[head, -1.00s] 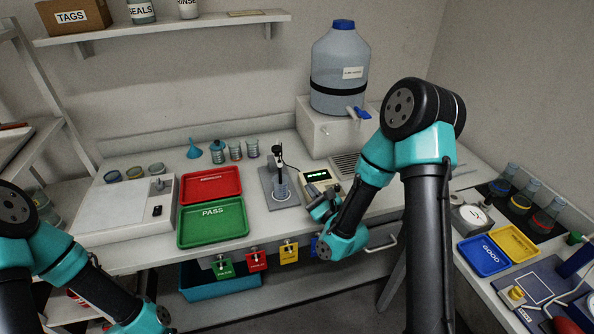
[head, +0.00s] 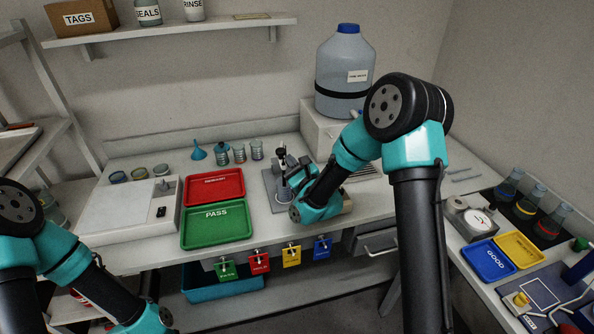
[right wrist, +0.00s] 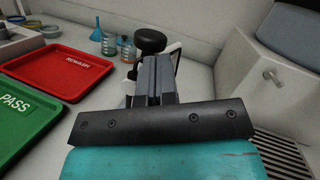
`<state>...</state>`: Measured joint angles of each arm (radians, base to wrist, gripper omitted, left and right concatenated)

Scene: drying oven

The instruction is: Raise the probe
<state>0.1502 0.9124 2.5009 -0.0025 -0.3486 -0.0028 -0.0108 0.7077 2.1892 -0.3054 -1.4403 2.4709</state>
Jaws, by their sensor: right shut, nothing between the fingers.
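The probe stand (head: 271,183) is on the bench right of the trays, mostly hidden behind my right wrist. The black top of the probe (head: 282,152) shows above my right gripper (head: 287,168). In the right wrist view a round black knob (right wrist: 150,40), apparently the top of the probe, is just beyond the fingertips of my right gripper (right wrist: 154,60). These fingers are shut and empty; I cannot tell whether they touch the probe. The beaker under the probe is mostly hidden. My left arm is at the lower left, its gripper out of the picture.
A red tray (head: 214,186) and a green PASS tray (head: 216,238) lie left of the stand. Small jars (head: 239,153) and a blue funnel (head: 198,152) stand behind. A large water container (head: 345,55) on a white block (head: 318,130) is at the back right.

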